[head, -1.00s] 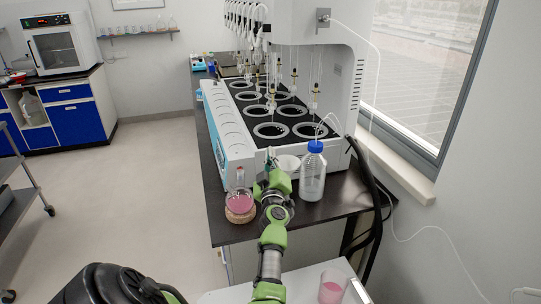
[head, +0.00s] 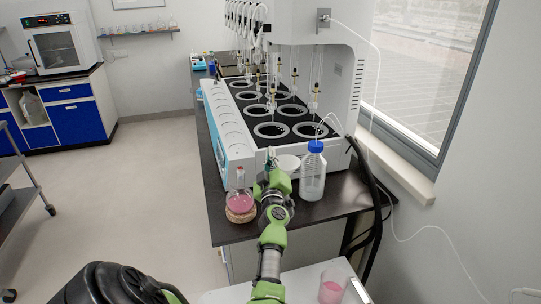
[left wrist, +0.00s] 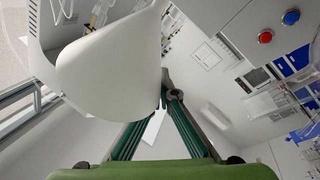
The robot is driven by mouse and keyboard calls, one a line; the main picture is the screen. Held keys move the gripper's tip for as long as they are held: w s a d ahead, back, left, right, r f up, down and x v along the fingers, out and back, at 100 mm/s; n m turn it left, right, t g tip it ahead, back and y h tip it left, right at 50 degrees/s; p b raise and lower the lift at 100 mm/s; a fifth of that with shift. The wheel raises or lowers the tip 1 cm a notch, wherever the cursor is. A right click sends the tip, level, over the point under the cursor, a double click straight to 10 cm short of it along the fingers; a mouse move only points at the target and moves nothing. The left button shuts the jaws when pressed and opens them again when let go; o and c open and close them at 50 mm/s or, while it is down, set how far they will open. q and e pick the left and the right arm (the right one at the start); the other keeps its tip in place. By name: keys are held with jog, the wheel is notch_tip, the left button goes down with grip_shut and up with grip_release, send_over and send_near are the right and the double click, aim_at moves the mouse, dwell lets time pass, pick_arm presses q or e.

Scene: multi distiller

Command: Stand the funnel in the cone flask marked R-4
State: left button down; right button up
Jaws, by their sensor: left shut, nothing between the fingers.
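The white funnel (head: 288,163) shows at the front of the distiller, just right of my left gripper (head: 271,154). In the left wrist view the funnel (left wrist: 112,65) is large and close, overlapping the left finger. My left fingers (left wrist: 168,95) are shut, with nothing seen between them; I cannot tell whether they touch the funnel. A cone flask (head: 240,202) with pink liquid stands upright on a cork ring, left of my left gripper. I cannot read a mark on it. My right gripper is not in view.
A clear bottle with a blue cap (head: 313,170) and a thin tube stands right of my gripper. The distiller (head: 239,140) fills the bench behind. A beaker with pink liquid (head: 332,290) stands on a light surface in front. Black hoses (head: 374,195) hang at the right.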

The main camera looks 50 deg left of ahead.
pick_arm(q)
jog(key=shift+f+b, duration=1.05)
jog(key=shift+f, duration=0.2)
jog(key=shift+f+b, duration=1.3)
jog(key=shift+f, duration=0.3)
jog(key=c, duration=2.2)
grip_release()
jog(key=shift+r, duration=0.1)
notch_tip(320, 180, up, 10)
jog(key=shift+f, duration=0.1)
